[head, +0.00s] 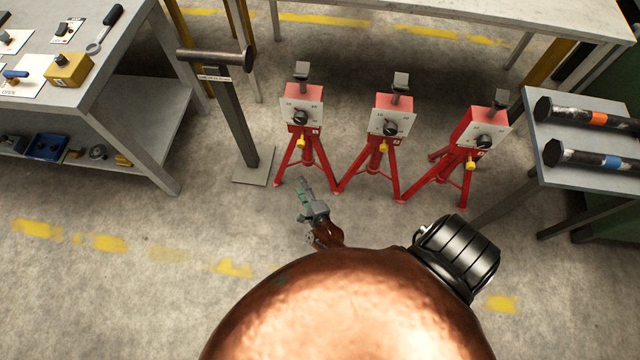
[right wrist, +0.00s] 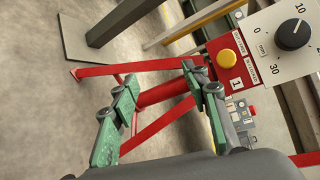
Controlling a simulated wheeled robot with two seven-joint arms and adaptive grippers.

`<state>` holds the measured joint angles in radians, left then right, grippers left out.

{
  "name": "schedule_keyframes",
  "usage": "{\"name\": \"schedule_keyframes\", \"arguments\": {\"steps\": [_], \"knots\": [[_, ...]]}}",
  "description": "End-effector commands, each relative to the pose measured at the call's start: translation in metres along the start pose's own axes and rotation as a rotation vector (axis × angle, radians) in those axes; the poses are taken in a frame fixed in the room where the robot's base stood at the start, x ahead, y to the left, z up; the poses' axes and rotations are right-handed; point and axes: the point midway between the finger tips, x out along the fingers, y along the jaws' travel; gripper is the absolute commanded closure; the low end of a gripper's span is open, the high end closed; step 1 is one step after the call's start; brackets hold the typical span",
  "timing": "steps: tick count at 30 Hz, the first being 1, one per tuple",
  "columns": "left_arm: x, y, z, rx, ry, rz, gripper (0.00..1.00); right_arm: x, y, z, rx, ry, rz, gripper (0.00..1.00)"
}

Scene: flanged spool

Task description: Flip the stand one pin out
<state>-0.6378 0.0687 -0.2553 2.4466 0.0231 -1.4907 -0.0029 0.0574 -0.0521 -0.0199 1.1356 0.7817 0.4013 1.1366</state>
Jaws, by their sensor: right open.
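Three red tripod stands stand in a row on the floor: the left stand (head: 300,112), the middle stand (head: 390,115) and the right stand (head: 483,128). Each has a pale face with a black knob and a yellow pin head below it. My right gripper (head: 304,190) is open and empty, low in front of the left stand. In the right wrist view, a stand's yellow pin head (right wrist: 227,58) sits beside a label reading 1, with the black dial (right wrist: 293,34) at upper right. My open right gripper (right wrist: 160,80) is apart from the pin. My left gripper is out of view.
A grey post with a cylinder on top (head: 215,57) stands left of the stands. A grey workbench (head: 100,90) is at left. A side table (head: 560,175) with two dark rollers is at right. Floor in front of the stands is clear.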

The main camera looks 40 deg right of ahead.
Motion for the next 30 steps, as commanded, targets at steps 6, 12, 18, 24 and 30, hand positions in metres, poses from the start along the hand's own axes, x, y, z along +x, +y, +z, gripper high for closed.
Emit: {"name": "schedule_keyframes", "arguments": {"steps": [6,12,18,24,30], "knots": [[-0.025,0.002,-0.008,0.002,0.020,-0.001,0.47,-0.032,0.027,-0.010,-0.243,-0.049,0.120,0.58],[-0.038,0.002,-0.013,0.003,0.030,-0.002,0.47,-0.058,0.051,-0.019,-0.416,-0.095,0.207,0.58],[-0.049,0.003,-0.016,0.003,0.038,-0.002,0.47,-0.081,0.070,-0.028,-0.558,-0.139,0.279,0.58],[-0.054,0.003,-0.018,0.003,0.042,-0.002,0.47,-0.094,0.081,-0.034,-0.634,-0.165,0.318,0.58],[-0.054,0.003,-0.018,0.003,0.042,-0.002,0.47,-0.097,0.084,-0.035,-0.649,-0.171,0.326,0.58]]}}
